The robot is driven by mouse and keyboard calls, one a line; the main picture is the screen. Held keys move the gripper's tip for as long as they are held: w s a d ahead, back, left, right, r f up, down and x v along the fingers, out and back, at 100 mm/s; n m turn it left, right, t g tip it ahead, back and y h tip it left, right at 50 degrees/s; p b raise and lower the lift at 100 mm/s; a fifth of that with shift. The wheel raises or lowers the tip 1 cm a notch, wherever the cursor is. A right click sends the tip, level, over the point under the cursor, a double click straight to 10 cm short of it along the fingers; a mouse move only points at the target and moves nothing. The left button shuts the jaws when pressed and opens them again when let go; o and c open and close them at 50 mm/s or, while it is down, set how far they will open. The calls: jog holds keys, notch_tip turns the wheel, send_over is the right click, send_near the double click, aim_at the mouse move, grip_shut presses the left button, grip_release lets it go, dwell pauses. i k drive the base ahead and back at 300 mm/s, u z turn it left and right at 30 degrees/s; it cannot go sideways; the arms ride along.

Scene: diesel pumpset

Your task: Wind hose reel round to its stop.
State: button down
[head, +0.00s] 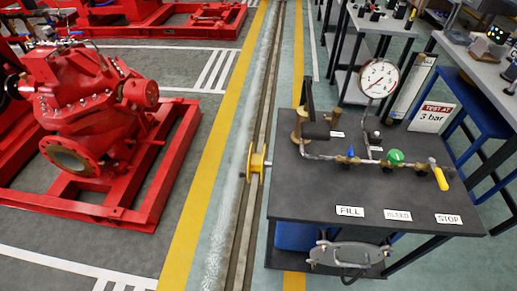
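The hose reel appears to be the small yellow flanged spool (257,163) at the left edge of the dark test bench (315,188). Its axis runs roughly sideways, with a yellow flange at its left and a short pin to the right. No hose can be made out on it, and its stop cannot be made out at this size. I cannot make out my gripper in the head view, and nothing is seen touching the reel.
The bench carries a pressure gauge (379,78), a pipe with a green valve knob (395,156) and a yellow lever (439,174).

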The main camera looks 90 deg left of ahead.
aim_at(256, 162)
jog(key=k, duration=0.7)
jog(key=z, duration=0.7)
jog(key=i, duration=0.15)
jog(key=u, duration=3.25)
jog(key=i, duration=0.2)
jog(key=u, duration=0.2)
jog(key=i, duration=0.8)
jog(key=z, duration=0.2)
jog(key=k, duration=0.9)
jog(key=u, duration=0.15)
